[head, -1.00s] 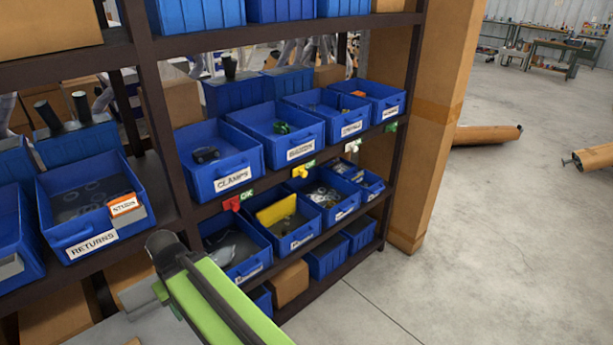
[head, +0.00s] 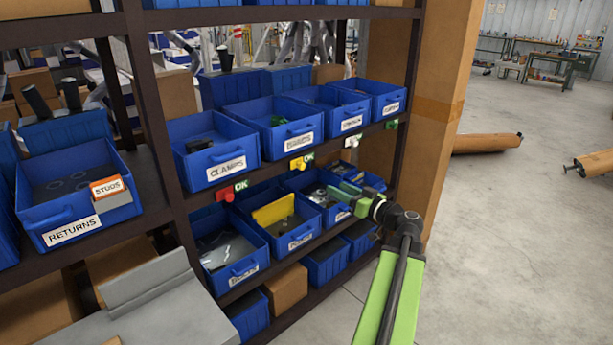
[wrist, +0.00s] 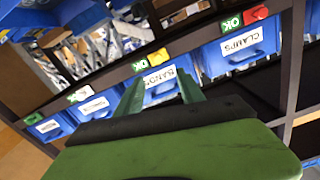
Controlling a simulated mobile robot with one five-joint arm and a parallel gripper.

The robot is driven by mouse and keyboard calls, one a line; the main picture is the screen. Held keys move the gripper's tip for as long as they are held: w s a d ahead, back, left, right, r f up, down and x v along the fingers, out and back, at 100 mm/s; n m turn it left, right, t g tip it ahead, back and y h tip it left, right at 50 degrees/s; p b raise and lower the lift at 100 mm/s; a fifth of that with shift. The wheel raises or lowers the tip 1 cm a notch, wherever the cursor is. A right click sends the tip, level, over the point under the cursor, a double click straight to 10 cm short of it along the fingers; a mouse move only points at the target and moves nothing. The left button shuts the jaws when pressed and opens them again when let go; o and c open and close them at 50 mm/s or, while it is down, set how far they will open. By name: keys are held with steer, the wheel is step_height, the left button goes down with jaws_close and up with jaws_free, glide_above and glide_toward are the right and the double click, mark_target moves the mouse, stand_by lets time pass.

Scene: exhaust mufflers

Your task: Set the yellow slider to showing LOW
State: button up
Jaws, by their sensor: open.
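The yellow slider (head: 298,163) sits on the shelf edge below the second bin from the left in the labelled row. My gripper (head: 338,198) is in front of the lower bins, to the right of the slider and lower in the head view. Its green fingers also show in the wrist view (wrist: 160,88), apart and with nothing between them. They do not appear to touch the slider.
A red slider (head: 226,194), a white slider (head: 351,142) and a green slider (head: 391,125) are on the same shelf edge. A yellow panel (head: 273,210) stands in a lower bin. A cardboard-coloured post (head: 441,110) is at the right.

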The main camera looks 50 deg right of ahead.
mark_target(303, 167)
steer(key=w, duration=0.5)
steer(key=w+d, duration=0.1)
steer(key=w, duration=1.1)
steer(key=shift+d+r, duration=0.15)
steer(key=shift+d, duration=0.25)
steer(key=shift+s, duration=0.1)
jaws_close()
stand_by(0.4)
